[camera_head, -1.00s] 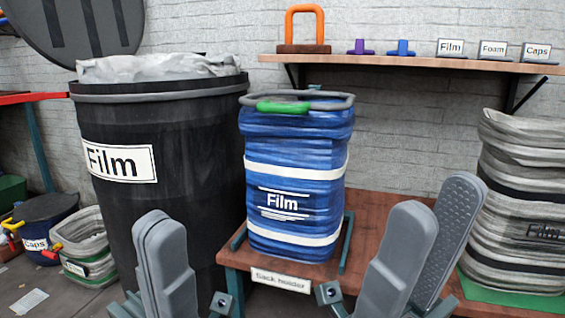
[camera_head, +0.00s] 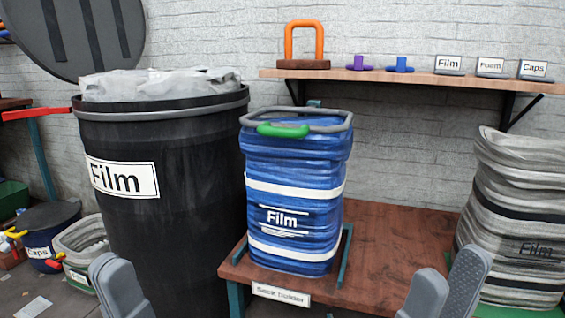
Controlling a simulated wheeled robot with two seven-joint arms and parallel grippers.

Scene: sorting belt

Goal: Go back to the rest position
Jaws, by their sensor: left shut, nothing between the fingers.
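My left gripper (camera_head: 120,287) is at the bottom left of the head view, in front of the black Film bin. Its two grey fingers lie together with nothing between them. My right gripper (camera_head: 447,290) is at the bottom right, in front of the wooden table. Its two grey fingers stand apart with an empty gap. Both grippers are cut off by the lower picture edge, and neither touches anything in view.
A blue Film sack (camera_head: 293,200) stands upright in the sack holder on the wooden table (camera_head: 390,240). The black Film bin (camera_head: 185,220) is left of it. A grey Film sack (camera_head: 515,215) stands at right. A shelf (camera_head: 420,77) is on the wall.

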